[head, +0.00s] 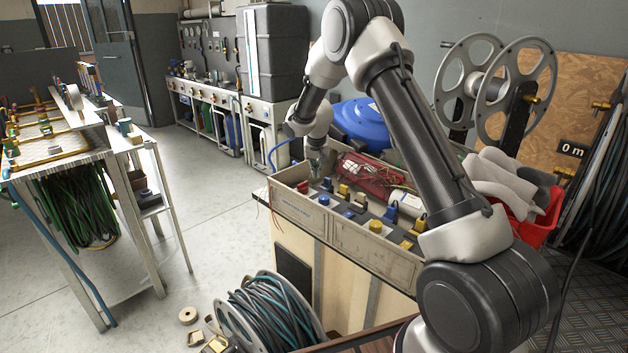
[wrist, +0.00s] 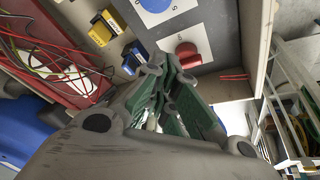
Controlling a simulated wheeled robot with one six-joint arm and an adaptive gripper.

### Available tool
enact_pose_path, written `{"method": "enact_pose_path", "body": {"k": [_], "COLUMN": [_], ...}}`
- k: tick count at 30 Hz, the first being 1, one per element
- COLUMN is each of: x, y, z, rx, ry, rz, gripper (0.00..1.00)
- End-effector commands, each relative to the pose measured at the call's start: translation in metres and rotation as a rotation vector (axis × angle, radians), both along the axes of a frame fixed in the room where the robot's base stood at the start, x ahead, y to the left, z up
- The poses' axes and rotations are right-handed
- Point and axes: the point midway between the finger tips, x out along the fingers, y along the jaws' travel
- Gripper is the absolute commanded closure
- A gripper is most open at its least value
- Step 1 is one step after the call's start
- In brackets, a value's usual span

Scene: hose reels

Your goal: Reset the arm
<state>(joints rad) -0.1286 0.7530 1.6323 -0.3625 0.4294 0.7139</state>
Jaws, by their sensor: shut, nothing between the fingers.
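My arm is bent in an arch over a grey tray (head: 350,236) of fittings. My gripper (head: 316,165) hangs at the tray's far left corner and is small in the head view. In the wrist view my gripper (wrist: 172,75) has its green-padded fingers drawn together with nothing held. Near the fingertips lie a red fitting (wrist: 182,56), a blue block (wrist: 136,55) and a yellow block (wrist: 107,28) on the tray floor. I cannot tell whether the fingertips touch the tray.
A red crate (head: 543,222) is at right.

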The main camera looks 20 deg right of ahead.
Motion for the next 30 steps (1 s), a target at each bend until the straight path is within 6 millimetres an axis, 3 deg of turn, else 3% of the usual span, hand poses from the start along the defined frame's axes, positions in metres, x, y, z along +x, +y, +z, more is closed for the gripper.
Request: {"method": "enact_pose_path", "body": {"k": [4,11,15,17,20,30], "x": [-0.003,-0.011,-0.059,-0.087,-0.134,-0.284], "y": [-0.003,-0.006,-0.013,-0.017,-0.024,-0.042], "z": [0.014,0.014,-0.014,-0.014,0.007,0.112], "rx": [-0.001,-0.036,-0.071,-0.08,-0.083,-0.044], "ry": [0.0,0.039,0.188,0.251,0.329,0.416], "rz": [-0.003,0.062,0.133,0.166,0.212,0.306], "gripper": [1.0,1.0,1.0,1.0,1.0,1.0]}}
